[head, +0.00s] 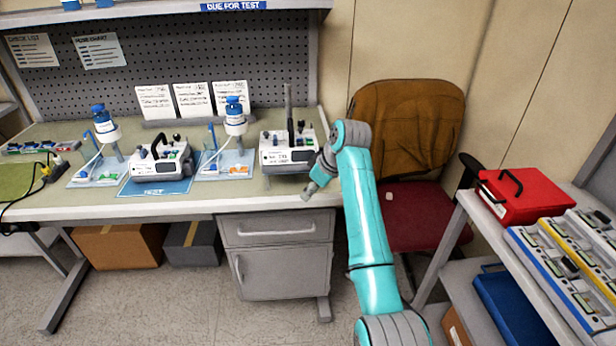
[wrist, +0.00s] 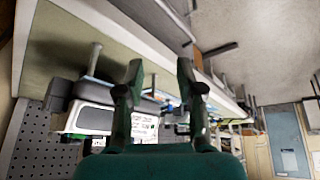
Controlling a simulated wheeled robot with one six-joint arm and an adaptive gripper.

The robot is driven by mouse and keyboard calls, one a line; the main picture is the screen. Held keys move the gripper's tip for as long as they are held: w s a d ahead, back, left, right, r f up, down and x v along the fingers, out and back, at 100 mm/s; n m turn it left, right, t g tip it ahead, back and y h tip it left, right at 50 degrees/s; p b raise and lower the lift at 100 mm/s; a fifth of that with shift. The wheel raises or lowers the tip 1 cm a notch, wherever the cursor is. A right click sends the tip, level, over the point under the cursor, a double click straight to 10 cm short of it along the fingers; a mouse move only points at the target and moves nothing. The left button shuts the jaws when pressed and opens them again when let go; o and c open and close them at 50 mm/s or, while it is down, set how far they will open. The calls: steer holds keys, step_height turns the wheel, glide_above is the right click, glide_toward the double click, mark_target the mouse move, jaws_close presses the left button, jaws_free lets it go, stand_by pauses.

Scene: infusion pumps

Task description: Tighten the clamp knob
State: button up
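My gripper (head: 308,193) is at the bench's front edge, right of and below the pump. In the wrist view its two fingers (wrist: 160,72) are apart with nothing held between them.
A second pump (head: 160,165) sits on a blue mat, with bottle stands (head: 235,125) nearby. A chair (head: 415,210) stands behind my arm. A side table at the right holds a red case (head: 528,196). Floor in front of the bench is clear.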

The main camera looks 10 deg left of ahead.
steer(key=shift+s+d+f+m, duration=0.1)
steer(key=shift+s+d+f, duration=0.1)
steer(key=shift+f, duration=0.3)
steer(key=shift+s+d+f+m, duration=0.15)
steer(key=shift+s+f, duration=0.1)
steer(key=shift+f, duration=0.3)
steer(key=shift+s+d+f+m, duration=0.1)
steer(key=shift+s+d+f, duration=0.1)
steer(key=shift+f, duration=0.3)
